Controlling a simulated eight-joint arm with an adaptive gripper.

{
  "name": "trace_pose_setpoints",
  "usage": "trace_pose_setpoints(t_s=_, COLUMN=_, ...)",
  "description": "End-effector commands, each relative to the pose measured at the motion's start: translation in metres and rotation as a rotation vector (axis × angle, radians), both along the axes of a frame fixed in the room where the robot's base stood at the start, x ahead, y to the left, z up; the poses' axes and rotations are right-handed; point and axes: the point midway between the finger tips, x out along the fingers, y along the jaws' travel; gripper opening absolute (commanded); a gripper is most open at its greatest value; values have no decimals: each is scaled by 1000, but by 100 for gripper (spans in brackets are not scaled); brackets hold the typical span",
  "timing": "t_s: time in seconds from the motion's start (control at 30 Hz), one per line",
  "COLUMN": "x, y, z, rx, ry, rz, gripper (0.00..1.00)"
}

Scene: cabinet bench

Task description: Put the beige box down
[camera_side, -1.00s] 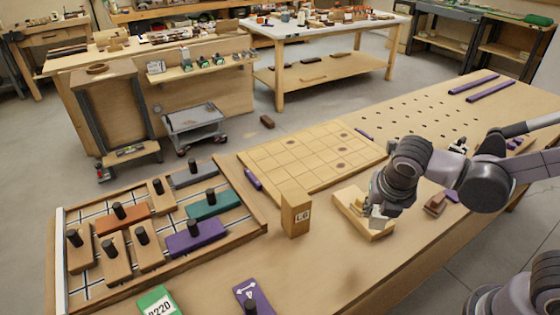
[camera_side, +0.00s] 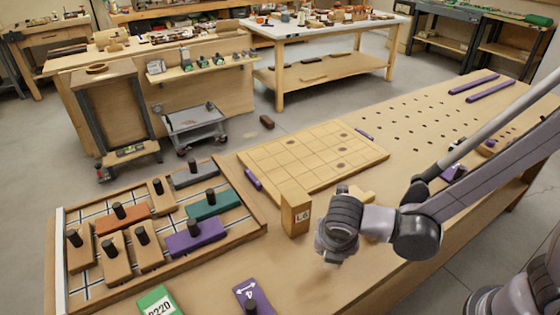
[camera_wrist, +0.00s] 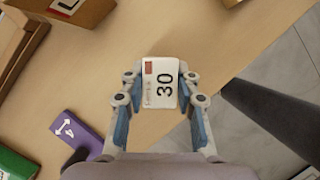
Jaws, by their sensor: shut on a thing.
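The beige box (camera_wrist: 160,84) shows in the wrist view as a small pale block; its upper face is white with a "30" and an orange square. It sits between the two fingers of my gripper (camera_wrist: 160,92), which is shut on it. In the side view my gripper (camera_side: 336,254) is over the front part of the bench, right of and nearer than the upright wooden block marked L6. The box is hidden there behind my wrist. I cannot tell how high it is above the bench.
The wooden block (camera_side: 295,214) stands close left of my gripper. A purple block (camera_side: 253,297) and a green block (camera_side: 158,301) lie at the front. A tray (camera_side: 262,216) with several knobbed blocks is at left, a gridded board (camera_side: 300,160) behind. Bare bench lies around my gripper.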

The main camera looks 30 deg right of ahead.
Motion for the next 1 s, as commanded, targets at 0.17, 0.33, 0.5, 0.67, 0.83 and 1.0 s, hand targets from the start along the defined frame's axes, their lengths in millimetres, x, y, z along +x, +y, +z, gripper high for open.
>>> trace_pose_setpoints(t_s=0.17, x=1, y=0, z=-19, rx=0, ry=0, rz=0, gripper=0)
trace_pose_setpoints(t_s=0.33, x=1, y=0, z=-34, rx=0, ry=0, rz=1, gripper=0)
trace_pose_setpoints(t_s=0.5, x=0, y=0, z=-38, rx=0, ry=0, rz=1, gripper=0)
trace_pose_setpoints(t_s=0.67, x=0, y=0, z=-37, rx=0, ry=0, rz=1, gripper=0)
trace_pose_setpoints(t_s=0.83, x=0, y=0, z=-41, rx=0, ry=0, rz=1, gripper=0)
trace_pose_setpoints(t_s=1.0, x=0, y=0, z=-40, rx=0, ry=0, rz=1, gripper=54)
